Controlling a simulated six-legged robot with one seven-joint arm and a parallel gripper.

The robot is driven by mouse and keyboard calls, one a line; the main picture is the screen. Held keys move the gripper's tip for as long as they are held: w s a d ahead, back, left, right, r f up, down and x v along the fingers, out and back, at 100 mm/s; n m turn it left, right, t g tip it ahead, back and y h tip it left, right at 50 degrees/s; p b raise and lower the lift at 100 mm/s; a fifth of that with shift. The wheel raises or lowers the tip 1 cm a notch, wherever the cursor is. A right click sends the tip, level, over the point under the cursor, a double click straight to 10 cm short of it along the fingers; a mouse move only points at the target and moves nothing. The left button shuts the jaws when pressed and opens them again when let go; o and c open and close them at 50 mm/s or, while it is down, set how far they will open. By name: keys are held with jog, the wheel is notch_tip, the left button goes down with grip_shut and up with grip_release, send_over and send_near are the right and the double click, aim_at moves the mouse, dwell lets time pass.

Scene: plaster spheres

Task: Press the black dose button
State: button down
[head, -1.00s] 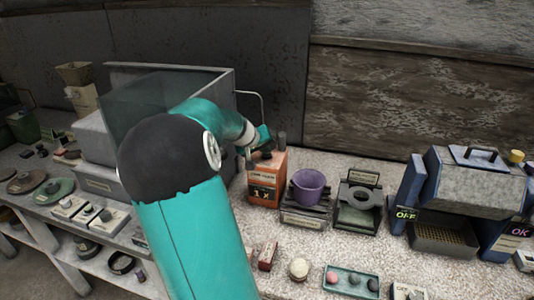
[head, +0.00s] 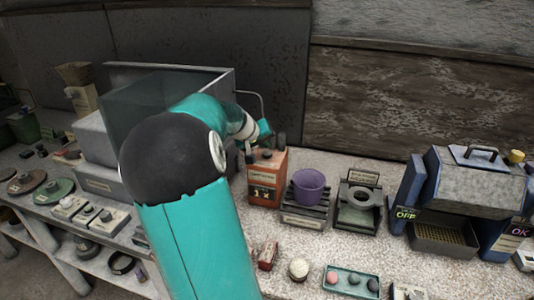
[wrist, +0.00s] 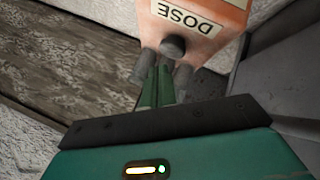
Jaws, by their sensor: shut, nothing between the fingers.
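The orange dispenser box (head: 268,178) stands on the counter behind my arm in the head view. In the wrist view its orange face (wrist: 215,40) carries a white DOSE label (wrist: 190,18). A round black dose button (wrist: 173,46) shows below that label. My gripper (wrist: 163,72) is shut and empty, with its narrow green fingers pointing at the button. The tips appear at or just short of the button; I cannot tell whether they touch. In the head view my gripper is above the box top, its fingertips too small to make out.
A purple cup (head: 309,184) on a dark stand and a ring-topped device (head: 358,203) stand right of the box. A glass-fronted case (head: 160,95) is close on the left. A tray with coloured balls (head: 351,283) lies in front.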

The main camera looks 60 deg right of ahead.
aim_at(265, 155)
jog(key=shift+r, duration=2.45)
